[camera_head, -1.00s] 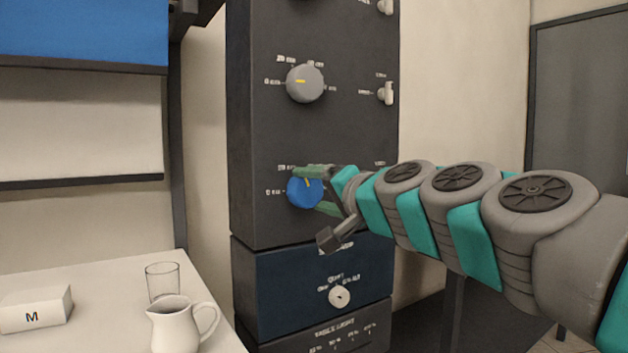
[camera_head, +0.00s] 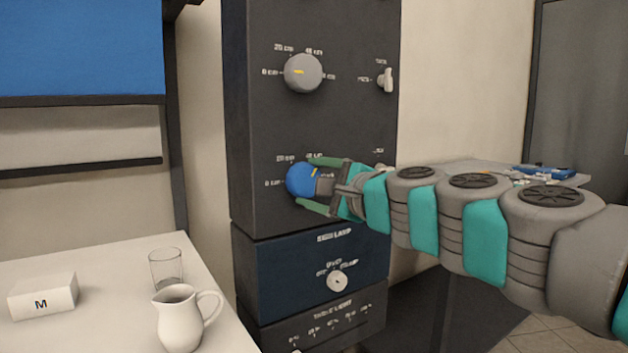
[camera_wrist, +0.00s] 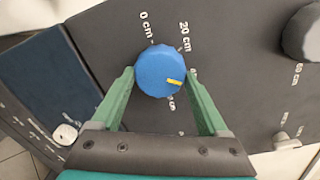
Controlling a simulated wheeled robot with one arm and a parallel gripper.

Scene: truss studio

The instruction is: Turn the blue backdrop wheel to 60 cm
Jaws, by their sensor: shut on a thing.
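The blue wheel (camera_head: 300,180) is on the front of the dark panel (camera_head: 345,125), below a grey wheel. My gripper (camera_head: 306,182) reaches in from the right and is shut on the blue wheel, one green finger on each side. In the wrist view the blue wheel (camera_wrist: 155,65) sits between the fingers (camera_wrist: 160,73). Its yellow mark points right and down, between the partly hidden label starting with 4 and the mostly hidden one after it. The 0 cm and 20 cm labels read clearly. The blue backdrop (camera_head: 80,45) hangs at the upper left.
The grey wheel (camera_head: 303,72) and a small switch (camera_head: 385,78) are above on the panel. A navy lamp box (camera_head: 290,280) with a white knob is below. A white table (camera_head: 110,290) at the left holds a jug (camera_head: 180,318), a glass (camera_head: 166,268) and a box (camera_head: 42,298).

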